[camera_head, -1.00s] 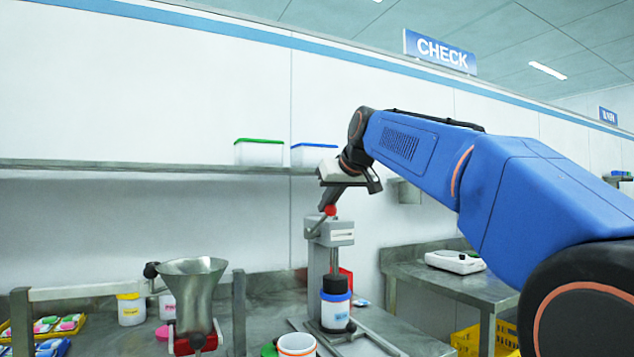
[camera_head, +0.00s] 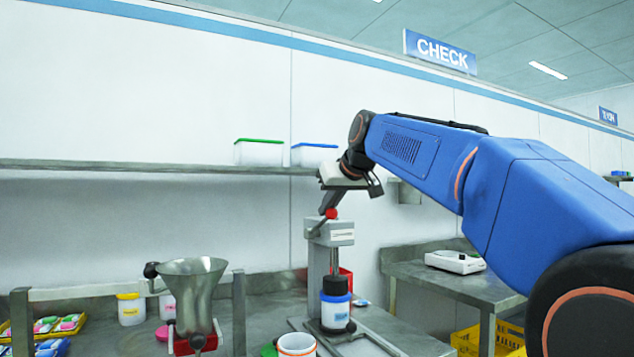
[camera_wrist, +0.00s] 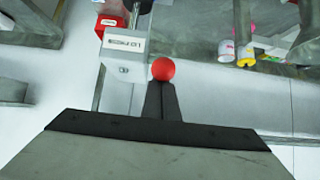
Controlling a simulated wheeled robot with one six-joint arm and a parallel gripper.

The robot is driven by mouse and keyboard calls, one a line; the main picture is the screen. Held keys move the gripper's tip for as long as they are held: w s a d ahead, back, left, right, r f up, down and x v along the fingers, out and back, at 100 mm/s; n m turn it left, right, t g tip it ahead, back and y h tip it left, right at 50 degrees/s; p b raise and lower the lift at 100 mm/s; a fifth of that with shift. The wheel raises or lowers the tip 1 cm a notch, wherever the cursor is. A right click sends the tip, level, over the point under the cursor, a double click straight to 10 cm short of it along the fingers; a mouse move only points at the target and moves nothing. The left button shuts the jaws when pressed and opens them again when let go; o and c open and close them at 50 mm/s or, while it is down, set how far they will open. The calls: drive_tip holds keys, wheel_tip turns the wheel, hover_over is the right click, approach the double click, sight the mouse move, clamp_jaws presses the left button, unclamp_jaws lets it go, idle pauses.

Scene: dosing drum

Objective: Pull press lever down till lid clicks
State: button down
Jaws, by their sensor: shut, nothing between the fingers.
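The lever press (camera_head: 334,232) stands on the bench, a grey head on a column. Its lever ends in a red knob (camera_head: 331,214), which shows in front of the head. A white jar with a blue lid (camera_head: 335,306) stands upright under the dark press ram (camera_head: 334,285). My gripper (camera_head: 330,203) is shut, with its fingertips at the knob. In the wrist view my shut fingers (camera_wrist: 161,92) end right at the red knob (camera_wrist: 163,69), with nothing seen between them. Whether they touch it I cannot tell. The press head (camera_wrist: 124,50) is just left of the knob there.
A metal funnel (camera_head: 192,285) stands on the bench to the left, with a white, yellow-lidded jar (camera_head: 131,309) behind it. An open white cup (camera_head: 297,344) stands in front of the press. A shelf (camera_head: 150,167) runs along the wall. A side table (camera_head: 455,283) stands right.

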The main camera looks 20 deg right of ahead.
drive_tip(key=shift+w+r, duration=0.85)
drive_tip(key=shift+r, duration=0.25)
drive_tip(key=shift+w+r, duration=0.85)
drive_tip(key=shift+r, duration=0.2)
drive_tip(key=w+r, duration=0.3)
drive_tip(key=w, duration=0.3)
drive_tip(key=shift+a+r, duration=0.15)
drive_tip(key=shift+r, duration=0.1)
drive_tip(key=s+r, duration=0.5)
drive_tip(key=r, duration=0.3)
drive_tip(key=shift+r, duration=0.35)
drive_tip(key=shift+f, duration=0.1)
drive_tip(key=s+a+f+g, duration=0.2)
drive_tip(key=s+f, duration=1.1)
drive_tip(key=f, duration=0.7)
drive_tip(key=s+a+f+g, duration=0.2)
drive_tip(key=s+f, duration=1.1)
drive_tip(key=f, duration=0.8)
drive_tip(key=s+a+f+g, duration=0.1)
drive_tip(key=s+a+f, duration=0.2)
drive_tip(key=s+f, duration=1)
wheel_tip(320, 180, down, 8)
drive_tip(key=shift+a+r+g, duration=0.1)
drive_tip(key=shift+a+g, duration=0.3)
